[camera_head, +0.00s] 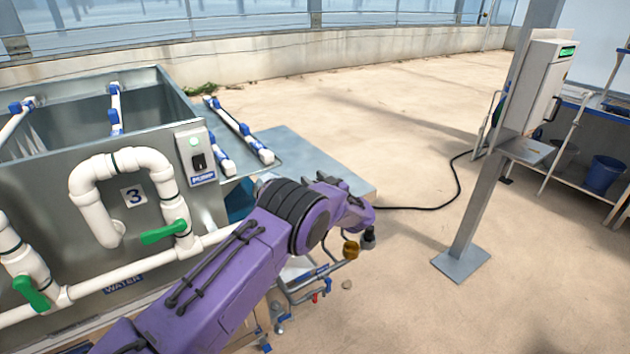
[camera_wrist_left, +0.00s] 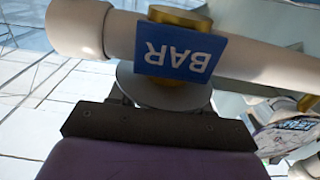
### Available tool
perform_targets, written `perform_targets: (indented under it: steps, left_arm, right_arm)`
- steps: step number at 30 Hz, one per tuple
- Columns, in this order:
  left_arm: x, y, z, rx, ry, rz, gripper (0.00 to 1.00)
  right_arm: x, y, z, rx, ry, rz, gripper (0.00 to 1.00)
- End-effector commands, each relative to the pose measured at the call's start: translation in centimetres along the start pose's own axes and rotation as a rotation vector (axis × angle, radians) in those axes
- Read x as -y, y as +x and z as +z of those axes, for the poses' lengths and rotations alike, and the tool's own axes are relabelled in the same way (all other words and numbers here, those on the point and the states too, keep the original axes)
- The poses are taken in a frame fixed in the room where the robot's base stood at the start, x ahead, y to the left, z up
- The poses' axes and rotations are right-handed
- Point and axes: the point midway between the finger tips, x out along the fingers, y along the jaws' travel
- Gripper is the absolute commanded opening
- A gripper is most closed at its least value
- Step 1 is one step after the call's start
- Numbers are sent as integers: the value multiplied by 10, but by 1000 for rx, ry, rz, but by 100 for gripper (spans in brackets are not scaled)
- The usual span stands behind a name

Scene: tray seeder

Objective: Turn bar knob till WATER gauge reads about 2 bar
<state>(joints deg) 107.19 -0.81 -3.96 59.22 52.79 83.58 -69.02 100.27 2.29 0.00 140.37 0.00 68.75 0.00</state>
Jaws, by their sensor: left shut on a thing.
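My left gripper (camera_head: 358,213) is at the end of the purple arm, beyond the tank's front right corner. In the left wrist view my left gripper (camera_wrist_left: 162,103) is shut on a round grey knob (camera_wrist_left: 190,97), below the blue BAR sign (camera_wrist_left: 178,52). The sign reads upside down there. It hangs across a pale pipe (camera_wrist_left: 255,58), with brass (camera_wrist_left: 180,17) above and behind it. The fingertips are mostly hidden by the dark gripper front. A blue WATER label (camera_head: 123,284) is on the tank front. No gauge dial is readable. My right gripper is out of view.
The metal tank (camera_head: 60,190) has white pipes and a green-handled valve (camera_head: 164,232) on its front. A PUMP switch box (camera_head: 196,155) is at its corner. A grey post (camera_head: 490,185) with a control box stands right. The floor between is clear except a black cable (camera_head: 450,185).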

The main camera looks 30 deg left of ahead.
Motion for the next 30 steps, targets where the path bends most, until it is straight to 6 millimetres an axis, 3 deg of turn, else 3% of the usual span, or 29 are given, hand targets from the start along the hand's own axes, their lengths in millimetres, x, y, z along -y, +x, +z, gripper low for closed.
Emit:
perform_targets:
  steps: [12, 30]
  left_arm:
    - [-4, -1, -1, 3, 3, 296, 18]
    - [-12, -5, 2, 2, 1, 753, 18]
  right_arm:
    - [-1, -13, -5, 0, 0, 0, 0]
    - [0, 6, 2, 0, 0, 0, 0]
